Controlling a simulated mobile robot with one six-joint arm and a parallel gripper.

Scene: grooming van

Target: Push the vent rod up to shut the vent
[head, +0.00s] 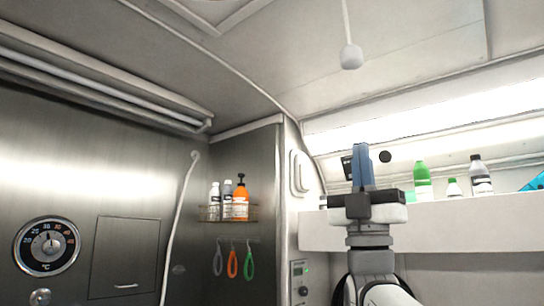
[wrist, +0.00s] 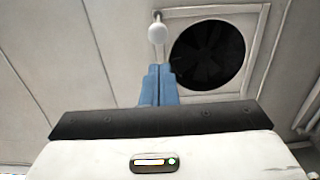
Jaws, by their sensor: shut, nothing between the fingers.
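The vent rod (head: 346,25) is a thin white rod hanging from the ceiling with a pale rounded knob (head: 351,57) at its lower end. In the wrist view the knob (wrist: 157,33) shows just above the fingertips, a little to the left. The vent (wrist: 207,55) is a dark round fan opening in a square frame; in the head view only part of its frame (head: 215,20) shows at the top edge. My gripper (head: 361,148) points up with its blue fingers shut and empty. In the head view it is below the knob, with a gap between them.
A white shelf (head: 400,232) with several bottles (head: 422,180) runs behind my arm on the right. A wire rack (head: 229,213) holds bottles on the metal wall, with coloured loops hanging below. A round dial (head: 46,246) is at left. The space under the ceiling looks clear.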

